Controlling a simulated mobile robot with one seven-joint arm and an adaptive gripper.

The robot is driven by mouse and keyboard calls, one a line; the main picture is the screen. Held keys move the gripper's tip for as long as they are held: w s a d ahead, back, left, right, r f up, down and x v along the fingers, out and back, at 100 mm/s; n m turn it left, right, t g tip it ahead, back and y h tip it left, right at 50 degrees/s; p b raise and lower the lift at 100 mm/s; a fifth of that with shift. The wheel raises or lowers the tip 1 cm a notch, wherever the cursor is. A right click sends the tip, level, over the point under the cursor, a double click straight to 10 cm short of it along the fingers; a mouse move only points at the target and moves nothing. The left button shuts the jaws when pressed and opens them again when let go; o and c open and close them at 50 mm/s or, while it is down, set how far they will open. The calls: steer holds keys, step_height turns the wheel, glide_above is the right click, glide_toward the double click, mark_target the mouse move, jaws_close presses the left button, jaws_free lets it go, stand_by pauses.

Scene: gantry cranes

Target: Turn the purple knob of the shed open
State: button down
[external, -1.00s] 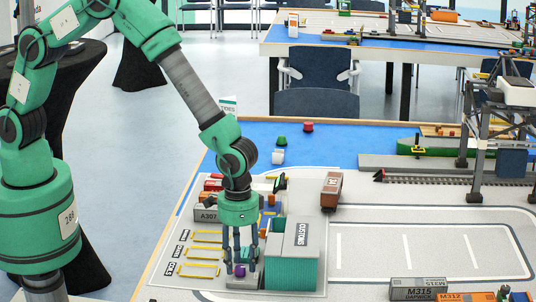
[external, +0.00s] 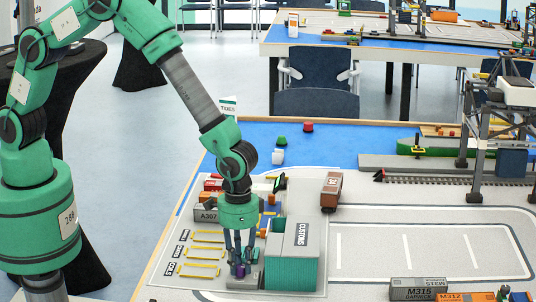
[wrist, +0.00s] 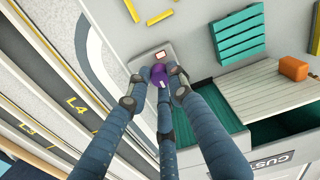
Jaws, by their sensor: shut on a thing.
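The purple knob (wrist: 158,75) sits on a small grey block (wrist: 150,56) beside the shed in the wrist view. In the external view a sliver of the knob (external: 240,271) shows low between my fingers. The shed (external: 291,262) is teal and grey, marked CUSTOMS, just right of my gripper. My gripper (external: 240,264) points down, its blue fingers closed around the knob. In the wrist view the fingertips of my gripper (wrist: 155,85) touch or nearly touch the knob's sides. The fingers hide part of the knob.
Yellow-lined lanes (external: 204,253) lie left of my gripper. A grey container marked A307 (external: 207,214) stands behind it. A brown wagon (external: 331,190) stands behind the shed to the right. An orange block (wrist: 293,68) shows beside the shed's slatted surface.

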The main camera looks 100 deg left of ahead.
steer(key=shift+m, duration=0.3)
steer(key=m+p, duration=0.1)
steer(key=m, duration=0.2)
steer(key=shift+p, duration=0.3)
steer(key=m+p, duration=0.1)
steer(key=m, duration=0.4)
steer(key=m+p, duration=0.1)
steer(key=m, duration=0.3)
steer(key=m+p, duration=0.1)
steer(key=m, duration=0.3)
steer(key=shift+m, duration=0.4)
steer(key=c, duration=1.5)
jaws_free()
steer(key=shift+c, duration=0.2)
